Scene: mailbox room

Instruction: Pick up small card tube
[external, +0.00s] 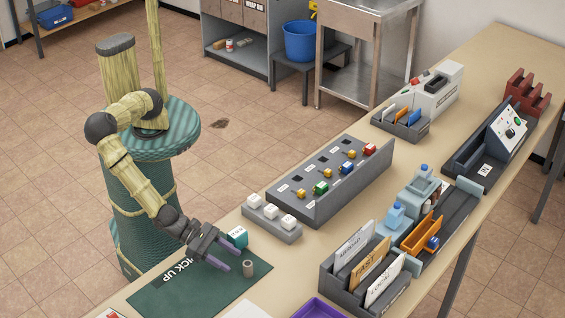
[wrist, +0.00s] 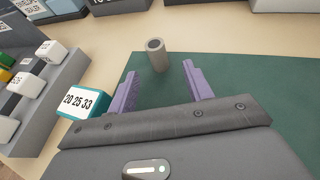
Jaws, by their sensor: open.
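The small card tube (external: 249,268) is a short grey-brown cylinder with a dark hollow top. It stands upright on the green mat (external: 178,290) near the mat's right edge. It also shows in the wrist view (wrist: 157,57), standing just beyond the fingertips and roughly between their lines. My gripper (external: 222,259) has two purple fingers, spread open and empty. In the wrist view the gripper (wrist: 157,82) points toward the tube, and the fingers appear apart from it.
A teal block (external: 237,236) with a white numbered face (wrist: 80,103) sits close beside my gripper. A grey holder with white cubes (external: 272,222) stands behind it. A sorter with labelled cards (external: 365,280) and a purple tray (external: 318,308) are to the right.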

